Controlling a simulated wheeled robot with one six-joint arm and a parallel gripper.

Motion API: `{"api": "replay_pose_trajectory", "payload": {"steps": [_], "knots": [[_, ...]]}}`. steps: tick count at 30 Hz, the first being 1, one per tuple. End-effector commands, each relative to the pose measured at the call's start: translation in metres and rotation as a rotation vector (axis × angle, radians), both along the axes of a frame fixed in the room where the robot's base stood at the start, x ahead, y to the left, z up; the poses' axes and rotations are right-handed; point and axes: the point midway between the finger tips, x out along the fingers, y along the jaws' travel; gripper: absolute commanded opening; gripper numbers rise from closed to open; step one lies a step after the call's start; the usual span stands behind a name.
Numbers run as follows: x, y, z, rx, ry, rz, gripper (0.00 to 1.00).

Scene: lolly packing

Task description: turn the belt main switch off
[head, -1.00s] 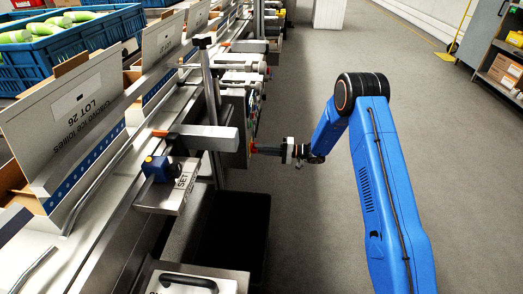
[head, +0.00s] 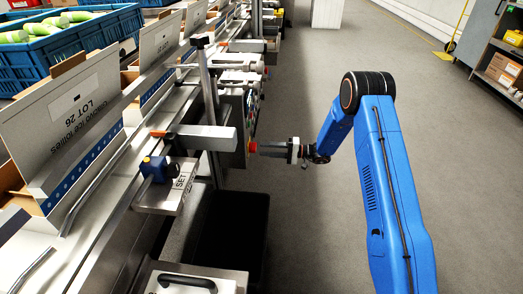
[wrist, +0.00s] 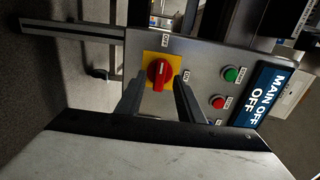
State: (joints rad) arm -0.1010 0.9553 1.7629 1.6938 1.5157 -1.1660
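The belt main switch is a red rotary knob (wrist: 159,74) on a yellow plate (wrist: 176,66), set in a grey control panel (wrist: 203,62). Its handle lies nearly upright in the wrist view. Small labels sit above and to the right of the plate. A blue display (wrist: 264,93) on the panel reads "MAIN OFF" and "OFF". My gripper (wrist: 157,95) is open, with one finger on each side below the knob and nothing between them. In the head view my gripper (head: 259,149) points left at the panel's side, with the red knob (head: 252,146) just off its tips.
A green button (wrist: 231,74) and a red button (wrist: 218,102) sit beside the switch. The conveyor line with LOT 26 cartons (head: 75,125) and a blue crate (head: 85,48) runs along the left. Grey floor (head: 310,235) is clear around my arm.

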Motion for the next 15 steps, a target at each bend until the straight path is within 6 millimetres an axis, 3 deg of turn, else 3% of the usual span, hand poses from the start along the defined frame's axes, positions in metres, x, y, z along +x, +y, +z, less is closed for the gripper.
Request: {"api": "replay_pose_trajectory", "payload": {"steps": [15], "knots": [[-0.003, -0.105, -0.001, -0.001, 0.001, -0.004, 0.34]]}}
